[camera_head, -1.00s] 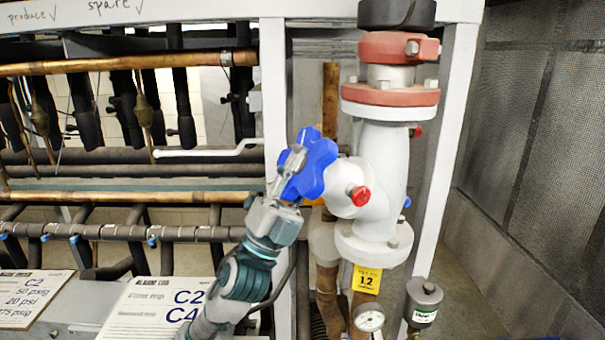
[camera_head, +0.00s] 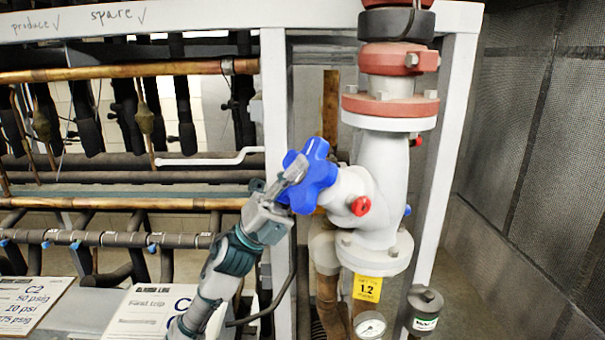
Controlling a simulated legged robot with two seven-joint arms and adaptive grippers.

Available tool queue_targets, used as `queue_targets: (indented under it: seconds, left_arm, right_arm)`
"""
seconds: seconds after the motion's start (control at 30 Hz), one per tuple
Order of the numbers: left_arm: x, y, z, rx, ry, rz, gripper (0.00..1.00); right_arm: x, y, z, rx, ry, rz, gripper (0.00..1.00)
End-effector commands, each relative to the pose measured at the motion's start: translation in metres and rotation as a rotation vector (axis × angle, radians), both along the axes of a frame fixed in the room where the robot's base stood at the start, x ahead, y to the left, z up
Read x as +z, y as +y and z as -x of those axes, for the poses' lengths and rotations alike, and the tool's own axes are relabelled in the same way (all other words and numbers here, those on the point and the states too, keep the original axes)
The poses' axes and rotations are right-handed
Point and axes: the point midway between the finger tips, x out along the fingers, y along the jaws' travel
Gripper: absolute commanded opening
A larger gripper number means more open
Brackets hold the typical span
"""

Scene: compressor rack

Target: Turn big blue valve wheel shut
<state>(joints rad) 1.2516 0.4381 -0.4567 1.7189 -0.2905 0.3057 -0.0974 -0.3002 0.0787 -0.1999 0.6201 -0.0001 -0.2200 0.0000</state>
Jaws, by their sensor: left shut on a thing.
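The big blue valve wheel (camera_head: 318,172) sits on the left side of a white valve body (camera_head: 368,200), near the middle of the view. Its lobed rim faces left and toward me. My left gripper (camera_head: 291,180) reaches up from the lower left and is shut on the wheel's left rim. The gripper hides part of the wheel's left side. My right gripper is not in view.
A white frame post (camera_head: 276,95) stands just behind my left gripper. A red cap (camera_head: 361,206), yellow tag (camera_head: 367,288) and gauge (camera_head: 370,325) are on or below the valve. Copper pipes (camera_head: 120,72) run at left; a mesh wall (camera_head: 550,130) stands at right.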

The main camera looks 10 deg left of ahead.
Motion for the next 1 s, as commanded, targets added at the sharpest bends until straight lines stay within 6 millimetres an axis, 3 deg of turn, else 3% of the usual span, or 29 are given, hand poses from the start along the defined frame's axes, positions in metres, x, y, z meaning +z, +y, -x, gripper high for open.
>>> queue_targets:
  seconds: [1.0]
  left_arm:
    - [-0.0043, -0.0037, 0.0003, -0.030, -0.028, -0.033, 0.00]
  right_arm:
    - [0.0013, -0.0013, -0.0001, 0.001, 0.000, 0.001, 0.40]
